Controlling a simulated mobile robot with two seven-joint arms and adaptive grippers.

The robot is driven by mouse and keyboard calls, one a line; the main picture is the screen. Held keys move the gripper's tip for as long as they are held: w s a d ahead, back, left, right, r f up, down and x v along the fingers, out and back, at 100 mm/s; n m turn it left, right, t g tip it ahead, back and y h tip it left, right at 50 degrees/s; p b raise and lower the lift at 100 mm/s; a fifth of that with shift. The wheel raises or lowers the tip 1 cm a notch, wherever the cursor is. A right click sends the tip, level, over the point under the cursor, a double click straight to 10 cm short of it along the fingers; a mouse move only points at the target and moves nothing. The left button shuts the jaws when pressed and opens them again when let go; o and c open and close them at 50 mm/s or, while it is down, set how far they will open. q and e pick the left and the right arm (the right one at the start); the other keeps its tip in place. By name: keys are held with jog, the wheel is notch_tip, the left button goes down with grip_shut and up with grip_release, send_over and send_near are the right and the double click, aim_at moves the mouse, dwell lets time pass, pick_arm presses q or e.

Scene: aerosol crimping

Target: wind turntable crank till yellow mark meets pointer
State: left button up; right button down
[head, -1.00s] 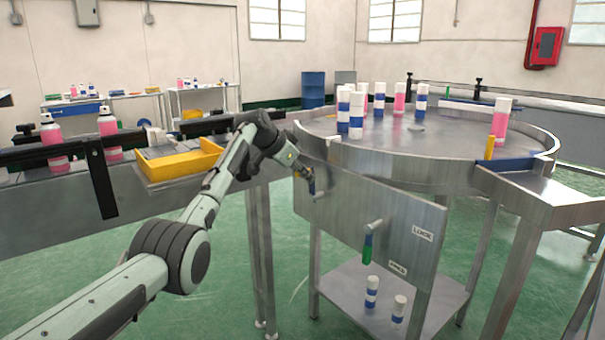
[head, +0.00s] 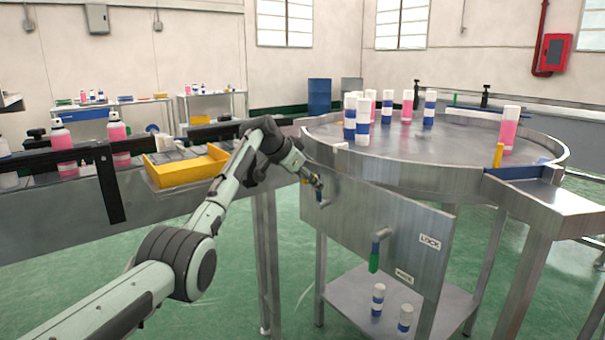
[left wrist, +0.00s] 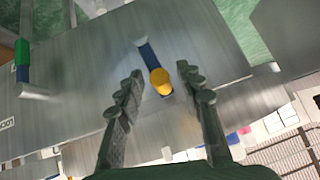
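The steel turntable (head: 330,138) carries several bottles. Its crank is a short blue arm (left wrist: 150,57) with a yellow knob (left wrist: 160,81) on the upright panel's left end; the blue part also shows in the head view (head: 320,197). My left gripper (head: 315,180) is at the crank. In the left wrist view its two fingers (left wrist: 158,72) are open, one on each side of the knob, with visible gaps. A yellow upright piece (head: 498,155) stands at the turntable's right front rim, near a blue strip (head: 515,172). I cannot tell which is mark or pointer. My right gripper is not in view.
A green-handled lever (head: 375,257) sits on the panel (head: 350,220) near a LOCK label (head: 430,242). Two white-and-blue bottles (head: 378,299) stand on the lower shelf. A yellow tray (head: 185,167) and a conveyor with pink bottles (head: 63,150) are at left.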

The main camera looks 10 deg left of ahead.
pick_arm(q)
jog(key=v, duration=1.1)
jog(key=shift+s+r, duration=0.2)
jog(key=shift+r, duration=0.05)
jog(key=shift+a, duration=0.1)
